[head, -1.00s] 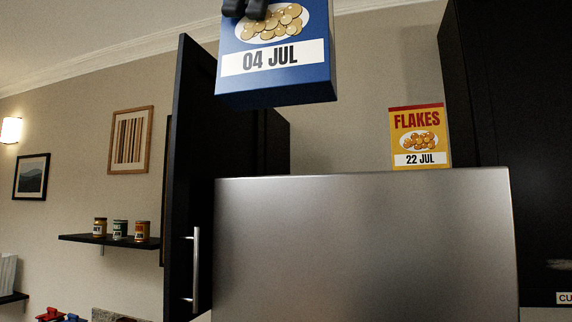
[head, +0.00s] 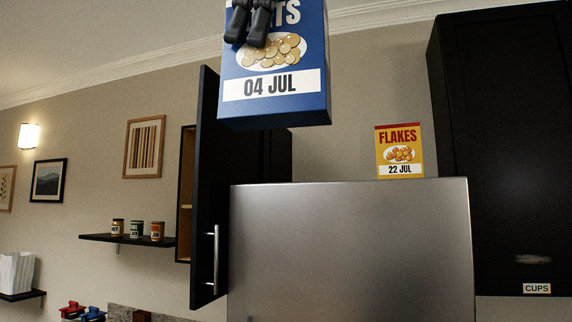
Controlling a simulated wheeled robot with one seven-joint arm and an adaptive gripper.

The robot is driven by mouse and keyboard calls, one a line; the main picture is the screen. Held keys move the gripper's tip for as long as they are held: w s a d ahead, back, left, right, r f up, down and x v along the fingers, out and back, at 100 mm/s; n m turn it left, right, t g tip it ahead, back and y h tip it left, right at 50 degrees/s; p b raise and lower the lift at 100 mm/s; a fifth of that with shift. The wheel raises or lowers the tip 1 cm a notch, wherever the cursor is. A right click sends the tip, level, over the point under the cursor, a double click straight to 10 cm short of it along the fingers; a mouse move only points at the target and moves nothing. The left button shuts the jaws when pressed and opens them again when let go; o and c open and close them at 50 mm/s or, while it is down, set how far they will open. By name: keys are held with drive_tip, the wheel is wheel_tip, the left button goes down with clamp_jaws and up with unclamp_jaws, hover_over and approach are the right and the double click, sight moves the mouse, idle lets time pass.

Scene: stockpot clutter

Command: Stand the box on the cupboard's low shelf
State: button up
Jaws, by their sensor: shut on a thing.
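My gripper (head: 250,24) is at the top of the head view, its dark fingers over the front of a blue box (head: 272,105) marked "04 JUL". The gripper is shut on this box and holds it upright in the air; the box's top is cut off by the frame. A yellow "FLAKES" box (head: 399,152) marked "22 JUL" stands on top of the steel fridge (head: 350,240). The cupboard (head: 186,200) left of the fridge has its dark door (head: 207,180) swung open. A strip of its wooden inside and a shelf show; the door hides the rest.
A closed dark cupboard (head: 495,150) labelled "CUPS" hangs at the right. A wall shelf (head: 105,238) with three jars is at the left. Red and blue items (head: 82,311) sit at the lower left. The open door stands out beside the fridge.

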drive_tip(key=w+f+n+g+b, duration=0.15)
drive_tip(key=w+f+n, duration=0.25)
drive_tip(key=w+f, duration=1.9)
drive_tip(key=w+d+f+n+b, duration=0.1)
drive_tip(key=w+d+f+n, duration=0.1)
drive_tip(key=f, duration=0.8)
drive_tip(key=w+d+f+n, duration=0.1)
drive_tip(key=w+f, duration=0.1)
drive_tip(key=f, duration=0.8)
drive_tip(key=w+d+f+n+b, duration=0.1)
drive_tip(key=w+d+f+n, duration=0.15)
drive_tip(key=f, duration=0.65)
drive_tip(key=s+d+f+n+g+h, duration=0.1)
drive_tip(key=d+f+n, duration=0.15)
drive_tip(key=f, duration=1.15)
drive_tip(key=s+d+f+n+g, duration=0.15)
drive_tip(key=d+f, duration=0.25)
drive_tip(key=f, duration=1.1)
drive_tip(key=s+d+f+n, duration=0.2)
drive_tip(key=s+d+f, duration=0.1)
drive_tip(key=f, duration=0.5)
drive_tip(key=s+d+f+n+h+b, duration=0.1)
drive_tip(key=s+d+f+n, duration=0.2)
drive_tip(key=s+f, duration=0.3)
drive_tip(key=s+d+f+n+h+b, duration=0.1)
drive_tip(key=s+f, duration=0.4)
drive_tip(key=f, duration=0.5)
drive_tip(key=shift+d+f+n, duration=0.25)
drive_tip(key=shift+d+n, duration=0.4)
drive_tip(key=shift+d, duration=0.6)
